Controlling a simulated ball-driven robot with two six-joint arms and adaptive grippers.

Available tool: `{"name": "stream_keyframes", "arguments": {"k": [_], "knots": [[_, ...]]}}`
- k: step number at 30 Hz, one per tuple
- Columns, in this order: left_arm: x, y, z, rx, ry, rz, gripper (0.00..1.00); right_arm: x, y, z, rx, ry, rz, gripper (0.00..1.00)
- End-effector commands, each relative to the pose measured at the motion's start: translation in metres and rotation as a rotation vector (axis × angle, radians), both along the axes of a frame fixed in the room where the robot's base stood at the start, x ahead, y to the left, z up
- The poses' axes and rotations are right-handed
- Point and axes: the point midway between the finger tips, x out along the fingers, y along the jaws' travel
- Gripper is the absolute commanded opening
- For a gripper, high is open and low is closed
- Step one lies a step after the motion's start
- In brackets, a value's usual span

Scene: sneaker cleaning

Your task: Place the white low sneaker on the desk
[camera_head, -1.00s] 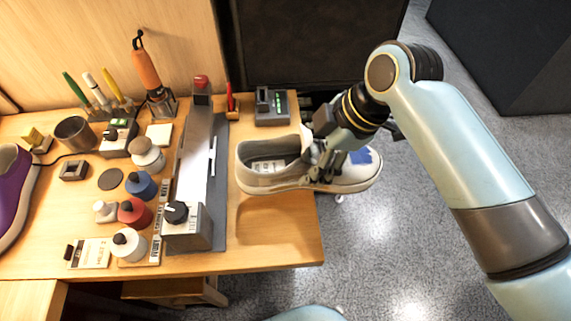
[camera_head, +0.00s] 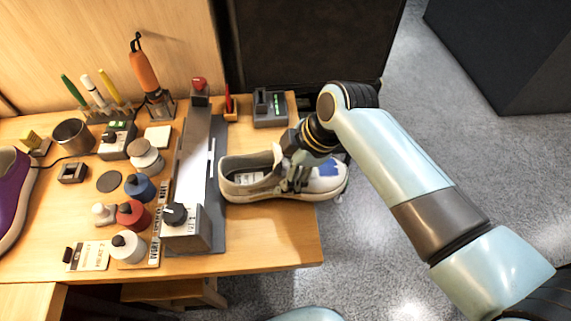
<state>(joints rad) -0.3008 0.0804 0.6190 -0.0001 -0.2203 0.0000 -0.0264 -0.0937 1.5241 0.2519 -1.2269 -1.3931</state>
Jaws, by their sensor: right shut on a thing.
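The white low sneaker (camera_head: 243,188) is off-white with a blue patch near its toe. It lies level at the right end of the wooden desk (camera_head: 275,240), toe to the right and sticking out past the desk's right edge. Whether its sole touches the desktop I cannot tell. My right gripper (camera_head: 297,178) is shut on the sneaker around its middle, from above and behind. The fingertips are partly hidden against the shoe. My left gripper is not in view.
A grey sander-like machine (camera_head: 197,175) stands close to the left of the sneaker's heel. A dark device with a green display (camera_head: 270,108) sits behind it. Several bottles, pens and a purple sneaker (camera_head: 10,195) fill the left. The front right desktop is bare.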

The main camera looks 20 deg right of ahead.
Motion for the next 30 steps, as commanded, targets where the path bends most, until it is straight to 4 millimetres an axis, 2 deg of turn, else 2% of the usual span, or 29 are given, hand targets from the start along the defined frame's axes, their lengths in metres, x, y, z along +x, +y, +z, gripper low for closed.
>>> {"name": "stream_keyframes", "arguments": {"k": [3,4,9,17,20,23,30], "knots": [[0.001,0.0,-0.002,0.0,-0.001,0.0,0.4,0.0,0.0,-0.004,0.0,-0.001,0.0,0.25],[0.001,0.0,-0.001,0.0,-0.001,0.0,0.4,0.0,0.0,-0.004,0.0,0.0,0.0,0.75],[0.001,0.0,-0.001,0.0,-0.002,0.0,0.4,0.0,0.0,-0.004,0.0,0.0,0.0,0.96],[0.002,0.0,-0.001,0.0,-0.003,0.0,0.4,0.0,0.0,-0.003,0.0,0.0,0.0,0.96],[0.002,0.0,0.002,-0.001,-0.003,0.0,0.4,0.0,0.0,0.003,0.0,-0.001,0.0,0.96],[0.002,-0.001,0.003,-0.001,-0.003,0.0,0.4,-0.004,-0.005,0.015,0.0,-0.002,-0.001,0.96],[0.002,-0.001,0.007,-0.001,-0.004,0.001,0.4,-0.018,-0.023,0.065,-0.002,-0.004,-0.001,0.96]]}}
